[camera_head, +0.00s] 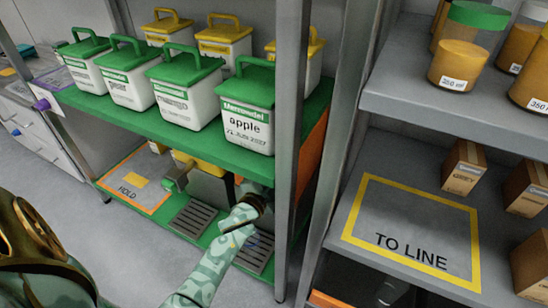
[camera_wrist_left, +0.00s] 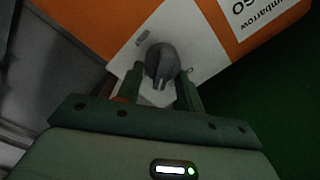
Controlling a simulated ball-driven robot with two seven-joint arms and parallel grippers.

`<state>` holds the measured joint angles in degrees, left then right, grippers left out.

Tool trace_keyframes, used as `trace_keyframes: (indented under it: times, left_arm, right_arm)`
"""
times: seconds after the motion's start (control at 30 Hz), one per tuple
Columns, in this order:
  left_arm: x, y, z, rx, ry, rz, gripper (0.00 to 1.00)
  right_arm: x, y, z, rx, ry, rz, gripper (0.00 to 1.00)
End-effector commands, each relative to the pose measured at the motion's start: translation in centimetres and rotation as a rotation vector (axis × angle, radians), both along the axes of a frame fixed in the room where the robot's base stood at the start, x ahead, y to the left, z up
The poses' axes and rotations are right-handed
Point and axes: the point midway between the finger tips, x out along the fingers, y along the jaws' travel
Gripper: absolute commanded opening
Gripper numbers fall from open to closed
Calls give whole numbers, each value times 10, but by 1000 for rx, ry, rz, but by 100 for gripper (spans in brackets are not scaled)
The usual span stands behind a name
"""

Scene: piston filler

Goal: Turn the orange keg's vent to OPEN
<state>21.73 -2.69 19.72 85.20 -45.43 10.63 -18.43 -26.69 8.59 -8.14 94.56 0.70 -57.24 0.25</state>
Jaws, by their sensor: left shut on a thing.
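The orange keg (camera_wrist_left: 110,22) fills the top of the left wrist view, with part of a white label at its upper right. Its vent is a dark grey knob (camera_wrist_left: 158,62) on a tilted white plate (camera_wrist_left: 206,52). My left gripper (camera_wrist_left: 160,84) has its two fingers on either side of the knob, shut on it. The plate's marks are too small and dark to read, so the vent's setting is unclear. In the head view my left arm reaches under the green shelf, and its gripper (camera_head: 252,196) is partly hidden in shadow. My right gripper does not show.
Green-lidded tubs (camera_head: 184,95) stand on the green shelf (camera_head: 150,126) above my left arm. A grey post (camera_head: 293,110) rises close to its right. Drain grates (camera_head: 190,218) and a HOLD mat (camera_head: 133,192) lie below. The TO LINE area (camera_head: 415,220) is bare.

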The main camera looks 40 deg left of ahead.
Motion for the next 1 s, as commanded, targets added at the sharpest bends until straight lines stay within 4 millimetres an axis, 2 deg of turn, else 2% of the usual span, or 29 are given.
trace_keyframes:
  times: [0.5, 1.0]
  left_arm:
    - [-1, -3, -10, 421, 108, -3, 14]
    - [-1, -3, -11, 584, 147, -4, 14]
  right_arm:
    - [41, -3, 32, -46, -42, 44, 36]
    - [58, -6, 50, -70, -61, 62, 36]
